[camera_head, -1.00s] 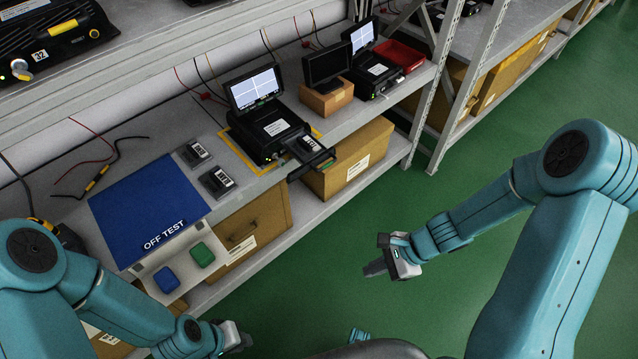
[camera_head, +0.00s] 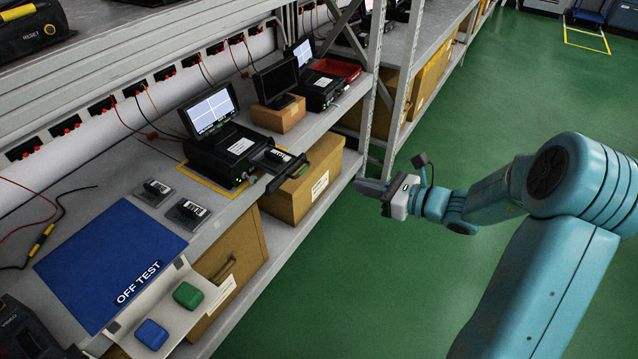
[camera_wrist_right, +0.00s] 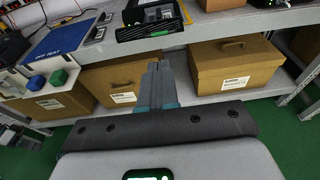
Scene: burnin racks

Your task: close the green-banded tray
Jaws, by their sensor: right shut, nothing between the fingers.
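The tray (camera_head: 274,164) sticks out, open, from the front of a black tester (camera_head: 222,150) and overhangs the shelf edge. A dark module with a pale label lies in it. In the right wrist view the tray (camera_wrist_right: 150,31) is ahead at the top, with a thin green strip at its right side. My right gripper (camera_head: 366,187) is shut and empty, over the aisle to the right of the tray and apart from it. In the right wrist view its closed fingers (camera_wrist_right: 159,70) point towards the shelf, below the tray.
A blue OFF TEST mat (camera_head: 110,262) and two loose modules (camera_head: 187,212) lie on the bench. Green (camera_head: 187,294) and blue (camera_head: 151,334) pads sit on a ledge. Cardboard boxes (camera_head: 300,190) stand below the tray. A rack post (camera_head: 380,110) rises beyond.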

